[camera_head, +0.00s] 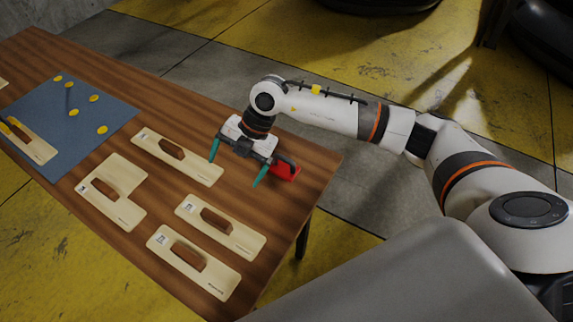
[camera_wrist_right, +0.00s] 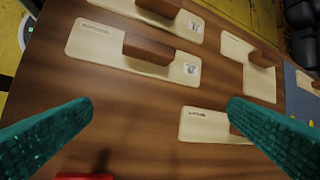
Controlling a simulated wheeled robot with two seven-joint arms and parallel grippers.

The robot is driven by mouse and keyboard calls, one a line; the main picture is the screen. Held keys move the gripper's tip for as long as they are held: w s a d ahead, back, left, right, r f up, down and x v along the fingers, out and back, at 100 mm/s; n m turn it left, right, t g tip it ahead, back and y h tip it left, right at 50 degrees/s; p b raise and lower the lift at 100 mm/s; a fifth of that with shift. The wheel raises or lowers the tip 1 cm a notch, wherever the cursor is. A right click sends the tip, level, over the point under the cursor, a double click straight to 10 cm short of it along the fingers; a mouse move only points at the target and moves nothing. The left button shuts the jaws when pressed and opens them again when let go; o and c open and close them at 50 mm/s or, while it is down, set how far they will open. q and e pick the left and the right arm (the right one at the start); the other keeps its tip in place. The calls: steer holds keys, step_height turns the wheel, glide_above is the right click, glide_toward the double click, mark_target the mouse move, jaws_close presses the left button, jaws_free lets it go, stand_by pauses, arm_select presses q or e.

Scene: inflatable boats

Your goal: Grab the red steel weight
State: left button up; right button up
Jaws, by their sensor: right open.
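The red steel weight (camera_head: 288,171) lies near the right end of the wooden table, with a dark handle-like part on top. It is partly hidden behind my right gripper (camera_head: 237,164). My right gripper, with teal fingers (camera_wrist_right: 160,106), is open and empty above the table, just left of the weight. My left gripper is in neither view.
Several cream boards with brown handles lie on the table (camera_head: 150,222); one board (camera_head: 178,157) is just left of my right gripper. A blue mat (camera_head: 85,135) with yellow discs lies farther left. The table's right edge is close to the weight.

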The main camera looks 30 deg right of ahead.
mark_target(284, 161)
steer(key=w+d+m+h, duration=0.1)
steer(key=d+h, duration=0.1)
steer(key=d, duration=0.2)
steer(key=d+m+h, duration=0.1)
steer(key=d+h, duration=0.1)
steer(key=d, duration=0.2)
steer(key=w+d+h, duration=0.1)
steer(key=d, duration=0.4)
steer(key=shift+w+r+m+h, duration=0.1)
steer(key=shift+w+m+h, duration=0.25)
steer(key=shift+m+h, duration=0.05)
step_height(284, 161, down, 6)
steer(key=shift+p, duration=0.85)
steer(key=shift+s+f+p, duration=0.1)
steer(key=shift+f+p, duration=0.25)
steer(key=shift+f, duration=0.15)
step_height(284, 161, down, 4)
steer(key=shift+s+d+r+p, duration=0.15)
steer(key=shift+p, duration=0.35)
steer(key=shift+f, duration=0.4)
steer(key=shift+c, duration=0.4)
steer(key=shift+r, duration=0.1)
steer(key=c, duration=1.4)
